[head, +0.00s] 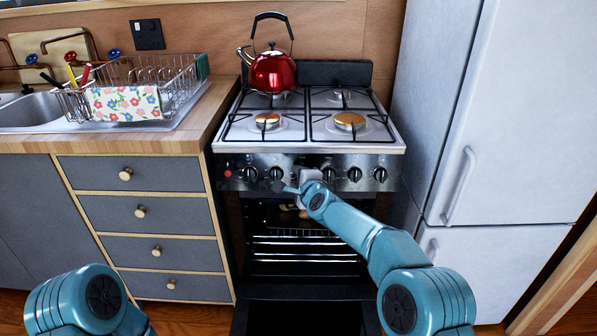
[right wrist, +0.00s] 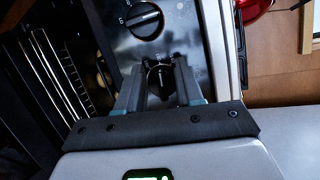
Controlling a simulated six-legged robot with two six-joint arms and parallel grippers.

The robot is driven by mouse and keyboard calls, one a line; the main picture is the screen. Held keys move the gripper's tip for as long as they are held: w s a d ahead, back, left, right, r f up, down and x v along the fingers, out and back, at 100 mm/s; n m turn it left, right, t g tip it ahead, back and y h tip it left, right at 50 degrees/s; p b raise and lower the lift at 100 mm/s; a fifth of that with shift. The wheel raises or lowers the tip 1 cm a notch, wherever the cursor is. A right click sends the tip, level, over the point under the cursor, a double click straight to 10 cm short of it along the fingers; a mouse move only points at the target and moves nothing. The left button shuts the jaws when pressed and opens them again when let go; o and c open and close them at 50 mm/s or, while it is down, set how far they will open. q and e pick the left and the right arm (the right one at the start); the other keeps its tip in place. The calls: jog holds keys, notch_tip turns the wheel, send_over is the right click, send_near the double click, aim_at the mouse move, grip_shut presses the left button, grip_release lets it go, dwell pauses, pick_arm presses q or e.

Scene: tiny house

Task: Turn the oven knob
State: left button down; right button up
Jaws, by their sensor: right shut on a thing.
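The oven (head: 300,225) stands in the middle of the head view, with a row of black knobs on its dark front panel. My right gripper (head: 279,185) is at this panel, left of its middle. In the right wrist view the fingers (right wrist: 160,85) are shut on a black oven knob (right wrist: 160,78), one finger on each side. A neighbouring knob (right wrist: 145,20) with printed marks is just beyond it. The gripper hides part of the panel in the head view. On the left only a part of my left arm shows; its gripper is out of view.
The oven door (head: 300,316) is folded down below the racks. A red kettle (head: 273,72) stands on the back left burner. A white fridge (head: 500,120) is close on the right. Drawers (head: 145,210) and a dish rack (head: 150,85) are on the left.

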dwell(0.3)
jog(key=o, duration=1)
jog(key=b+v, duration=0.4)
jog(key=v, duration=1.2)
jog(key=shift+s+d+r+b, duration=0.1)
jog(key=shift+s+r+b, duration=0.05)
jog(key=shift+b, duration=0.15)
